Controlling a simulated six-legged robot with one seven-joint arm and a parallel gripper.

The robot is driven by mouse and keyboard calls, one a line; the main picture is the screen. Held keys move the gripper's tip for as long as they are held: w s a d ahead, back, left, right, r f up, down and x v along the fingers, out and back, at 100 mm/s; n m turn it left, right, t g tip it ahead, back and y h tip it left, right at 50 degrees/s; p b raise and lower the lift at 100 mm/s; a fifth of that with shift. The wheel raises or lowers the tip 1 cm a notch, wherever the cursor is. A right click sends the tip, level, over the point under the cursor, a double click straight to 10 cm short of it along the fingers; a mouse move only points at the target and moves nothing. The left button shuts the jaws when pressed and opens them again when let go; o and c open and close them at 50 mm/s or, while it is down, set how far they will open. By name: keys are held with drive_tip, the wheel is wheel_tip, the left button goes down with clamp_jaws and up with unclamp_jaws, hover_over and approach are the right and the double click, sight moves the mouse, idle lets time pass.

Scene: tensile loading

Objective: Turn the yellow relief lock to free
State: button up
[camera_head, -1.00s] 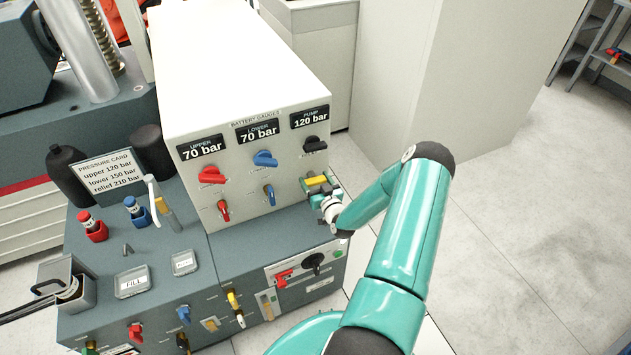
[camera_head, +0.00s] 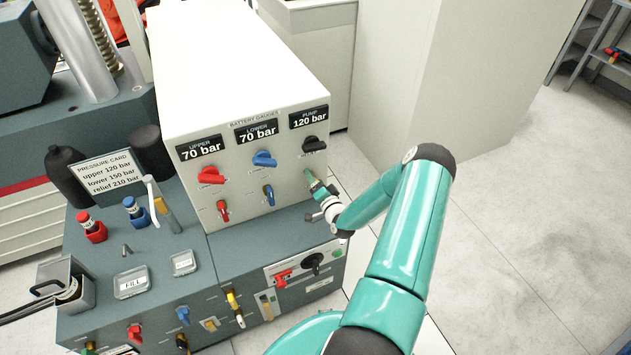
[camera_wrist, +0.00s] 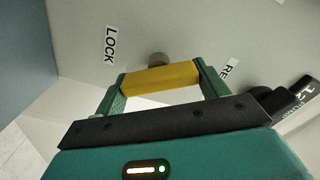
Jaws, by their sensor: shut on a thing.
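The yellow relief lock (camera_wrist: 160,78) shows in the wrist view as a yellow bar on a grey round stem against the pale panel. The fingers of my gripper (camera_wrist: 160,85) stand on both ends of the bar and are shut on it. A LOCK label (camera_wrist: 110,44) is on the panel to its left. A partly hidden label starting "RE" (camera_wrist: 229,70) is to its right. In the head view my gripper (camera_head: 315,187) is at the lower right of the panel front, and the lock is mostly hidden by it.
The panel box (camera_head: 240,140) bears a red knob (camera_head: 211,175), a blue knob (camera_head: 264,159) and a black pump knob (camera_head: 314,145) just above my gripper. Gauges read 70, 70 and 120 bar. A pressure card (camera_head: 107,170) stands left. Floor at right is free.

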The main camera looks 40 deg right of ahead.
drive_tip(key=m, duration=0.6)
drive_tip(key=shift+f, duration=0.15)
drive_tip(key=shift+m, duration=0.3)
drive_tip(key=o, duration=1)
drive_tip(key=v, duration=1.4)
drive_tip(key=shift+w, duration=0.1)
